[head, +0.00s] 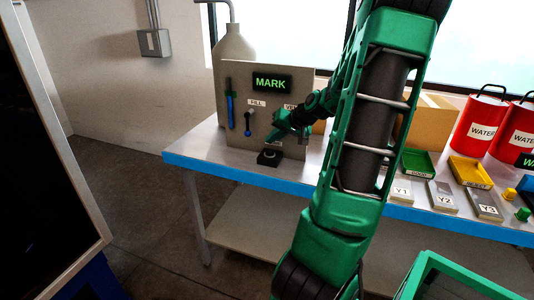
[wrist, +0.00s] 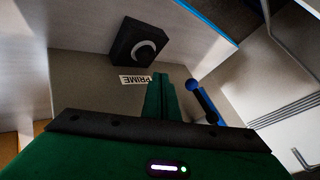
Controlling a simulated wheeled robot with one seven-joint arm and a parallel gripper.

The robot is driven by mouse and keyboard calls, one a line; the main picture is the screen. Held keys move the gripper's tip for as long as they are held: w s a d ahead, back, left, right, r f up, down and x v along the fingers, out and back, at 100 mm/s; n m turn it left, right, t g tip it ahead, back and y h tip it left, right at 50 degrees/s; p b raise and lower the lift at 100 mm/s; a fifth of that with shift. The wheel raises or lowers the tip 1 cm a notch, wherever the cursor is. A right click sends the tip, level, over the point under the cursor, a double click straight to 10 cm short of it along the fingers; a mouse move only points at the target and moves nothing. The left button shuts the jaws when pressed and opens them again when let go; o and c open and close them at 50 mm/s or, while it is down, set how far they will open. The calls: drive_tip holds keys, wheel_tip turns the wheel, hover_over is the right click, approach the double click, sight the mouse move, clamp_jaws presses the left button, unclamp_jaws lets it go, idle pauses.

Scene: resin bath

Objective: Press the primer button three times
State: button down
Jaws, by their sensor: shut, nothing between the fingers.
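The primer button (head: 268,158) is a small black block with a pale ring on top, on the bench at the foot of the grey panel (head: 237,139). It also shows in the wrist view (wrist: 125,40), near a PRIME label (wrist: 134,80). My gripper (head: 272,139) is green, with its fingers closed together and empty. In the head view it is just above the button, in front of the panel. In the wrist view the fingertips (wrist: 165,78) end beside the label, with a visible gap to the button. I cannot tell the exact height between them.
A blue-ended FILL lever (head: 248,123) and a blue level tube (head: 230,103) are on the panel, left of my gripper. The display (head: 271,83) reads MARK. Yellow (head: 469,172) and green trays, labelled blocks and red WATER cans (head: 480,125) stand to the right.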

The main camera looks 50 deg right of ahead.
sight(272, 153)
drive_tip(key=shift+f, duration=0.8)
drive_tip(key=shift+f, duration=0.2)
idle(1.4)
drive_tip(key=shift+f, duration=0.15)
drive_tip(key=shift+s+f, duration=0.1)
drive_tip(key=shift+f, duration=0.5)
idle(0.9)
drive_tip(key=shift+r, duration=1)
drive_tip(key=shift+r, duration=0.1)
drive_tip(key=shift+r, duration=2.45)
idle(0.4)
